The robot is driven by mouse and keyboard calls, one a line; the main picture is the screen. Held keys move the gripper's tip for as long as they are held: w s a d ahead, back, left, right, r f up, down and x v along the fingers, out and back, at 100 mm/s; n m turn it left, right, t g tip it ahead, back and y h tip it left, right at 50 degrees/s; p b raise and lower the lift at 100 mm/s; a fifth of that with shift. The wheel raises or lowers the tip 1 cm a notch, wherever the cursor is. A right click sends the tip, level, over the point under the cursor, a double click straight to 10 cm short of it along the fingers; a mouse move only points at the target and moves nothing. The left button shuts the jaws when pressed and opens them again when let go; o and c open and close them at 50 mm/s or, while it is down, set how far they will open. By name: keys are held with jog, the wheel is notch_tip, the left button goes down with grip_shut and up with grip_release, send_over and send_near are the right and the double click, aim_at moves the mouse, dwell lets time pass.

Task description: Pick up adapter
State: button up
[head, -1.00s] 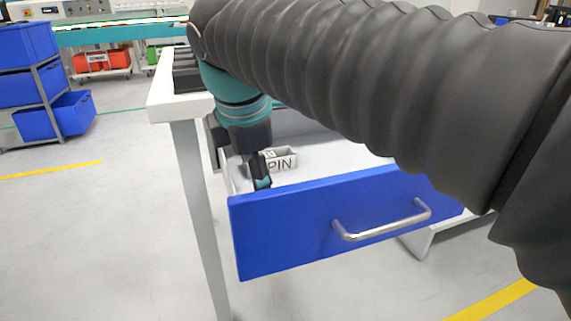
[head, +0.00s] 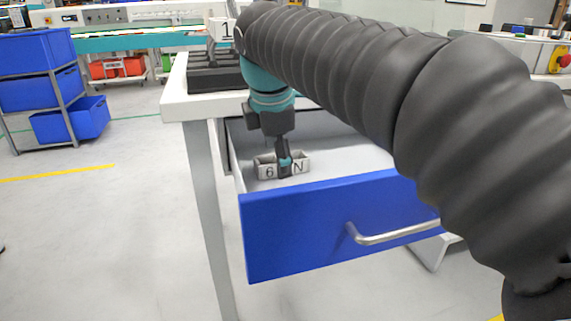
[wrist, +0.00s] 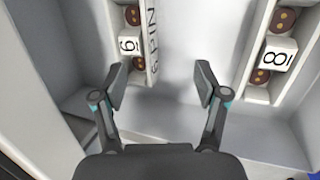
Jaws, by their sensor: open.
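In the wrist view, a white cube marked 6 (wrist: 130,43) with brown round-holed parts on both sides sits in a narrow white holder at the upper left. I cannot tell for sure which piece is the adapter. My gripper (wrist: 160,82) is open and empty, its left finger close to the 6 holder and its right finger over bare drawer floor. In the head view my gripper (head: 285,165) points down in the drawer, in front of the label of the 6 holder (head: 267,171).
The open drawer has a blue front (head: 335,215) with a metal handle (head: 395,235). Its walls close in around my gripper. A white table top (head: 190,105) with a dark tray (head: 212,75) lies above. Blue bins (head: 35,55) stand far left.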

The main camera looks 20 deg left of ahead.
jog(key=w, duration=0.3)
jog(key=shift+w+a+f, duration=0.1)
jog(key=shift+w+a, duration=0.05)
jog(key=shift+w, duration=0.15)
jog(key=b+x, duration=0.1)
jog(key=x, duration=0.1)
jog(key=shift+f, duration=0.45)
jog(key=shift+s, duration=0.1)
jog(key=c, duration=1.2)
jog(key=shift+o, duration=0.2)
jog(key=shift+r, duration=0.1)
jog(key=shift+r+p, duration=0.4)
jog(key=shift+r, duration=0.15)
notch_tip(320, 180, up, 3)
jog(key=shift+r+p, duration=0.25)
jog(key=shift+p, duration=0.4)
jog(key=d+r+p, duration=0.1)
jog(key=d+r, duration=0.4)
jog(key=d, duration=0.5)
jog(key=shift+d+r, duration=0.35)
jog(key=shift+r, duration=0.05)
jog(key=shift+d+r+p, duration=0.3)
jog(key=shift+d+p, duration=0.2)
jog(key=shift+p, duration=0.1)
